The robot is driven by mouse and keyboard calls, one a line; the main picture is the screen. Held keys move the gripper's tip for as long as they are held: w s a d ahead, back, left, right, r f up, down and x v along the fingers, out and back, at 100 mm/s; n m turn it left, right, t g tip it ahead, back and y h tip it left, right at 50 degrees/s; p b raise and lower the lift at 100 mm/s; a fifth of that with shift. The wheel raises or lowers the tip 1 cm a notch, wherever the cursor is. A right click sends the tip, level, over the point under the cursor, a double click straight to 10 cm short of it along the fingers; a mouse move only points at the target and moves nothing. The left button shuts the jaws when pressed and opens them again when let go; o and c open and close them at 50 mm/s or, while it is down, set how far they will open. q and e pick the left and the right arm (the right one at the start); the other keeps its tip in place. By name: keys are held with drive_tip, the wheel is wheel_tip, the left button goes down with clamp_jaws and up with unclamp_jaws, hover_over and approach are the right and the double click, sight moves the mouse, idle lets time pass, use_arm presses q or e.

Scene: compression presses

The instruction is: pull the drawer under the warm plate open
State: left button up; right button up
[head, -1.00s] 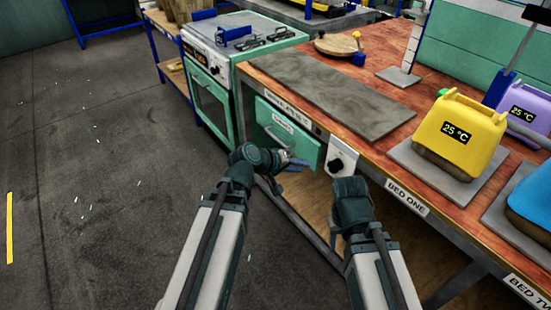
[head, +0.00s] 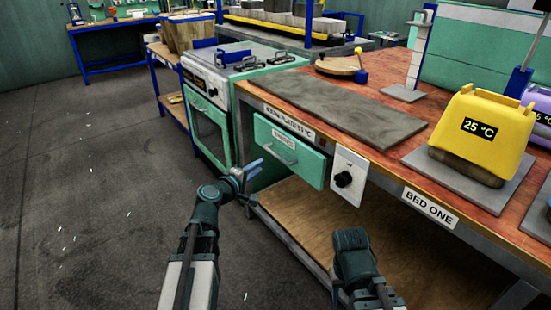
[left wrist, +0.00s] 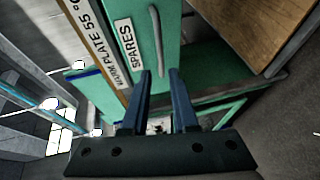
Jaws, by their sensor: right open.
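The warm plate (head: 335,107) is a flat grey slab on the bench. Below it is the green drawer (head: 300,168), labelled SPARES, with a bar handle (head: 284,156). Its front sits close to the bench frame; I cannot tell whether it stands slightly out. My left gripper (head: 252,170) is open and empty, apart from the drawer, to the left of the handle in the head view. In the left wrist view its fingers (left wrist: 160,95) point toward the drawer front, with the handle (left wrist: 156,38) beyond them. My right gripper (head: 350,262) is low before the bench; its fingers are mostly hidden.
A control box with a black knob (head: 347,180) is right of the drawer. A green oven (head: 207,120) stands left of the bench. A yellow press weight (head: 478,128) sits on the bench. A wooden lower shelf (head: 305,228) lies below.

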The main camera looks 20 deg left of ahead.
sight(275, 156)
use_arm(q)
drive_tip(key=b+x, duration=0.2)
drive_tip(key=x, duration=1)
clamp_jaws()
drive_tip(key=shift+s, duration=0.1)
idle(1.0)
